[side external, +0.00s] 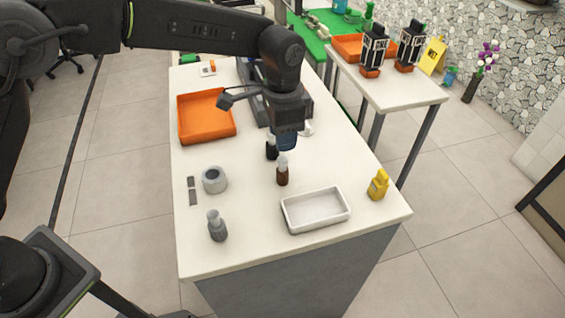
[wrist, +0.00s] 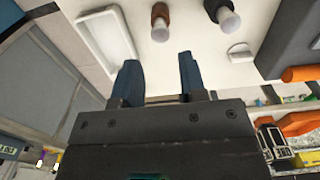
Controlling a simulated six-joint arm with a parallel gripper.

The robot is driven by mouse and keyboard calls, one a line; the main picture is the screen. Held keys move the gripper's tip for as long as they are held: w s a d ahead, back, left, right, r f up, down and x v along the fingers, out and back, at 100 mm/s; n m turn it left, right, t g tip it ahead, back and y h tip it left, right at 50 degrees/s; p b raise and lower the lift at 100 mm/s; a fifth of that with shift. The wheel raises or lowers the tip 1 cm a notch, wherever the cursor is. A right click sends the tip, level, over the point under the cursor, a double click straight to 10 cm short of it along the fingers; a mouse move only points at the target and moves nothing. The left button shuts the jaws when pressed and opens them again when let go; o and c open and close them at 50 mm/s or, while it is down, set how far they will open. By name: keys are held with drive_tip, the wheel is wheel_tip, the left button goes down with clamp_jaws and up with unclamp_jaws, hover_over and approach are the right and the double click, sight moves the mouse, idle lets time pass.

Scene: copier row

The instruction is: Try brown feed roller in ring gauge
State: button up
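The brown feed roller (side external: 282,175) stands upright on the white table, with a pale top. It also shows in the wrist view (wrist: 159,18), beyond the fingertips. The ring gauge (side external: 214,180) is a thick grey ring lying on the table to the left of the roller. My gripper (side external: 286,142) points down above the table, behind the brown roller and close to a black roller (side external: 271,151). In the wrist view its blue fingers (wrist: 159,68) are apart with nothing between them.
A grey roller (side external: 217,228) stands at the front left. An orange tray (side external: 187,137) and a dark machine (side external: 298,100) are farther back. Table between ring gauge and brown roller is clear.

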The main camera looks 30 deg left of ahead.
sight(282, 159)
drive_tip(key=shift+f, duration=3.55)
drive_tip(key=c, duration=0.6)
drive_tip(key=shift+c, duration=0.3)
wheel_tip(282, 159, up, 7)
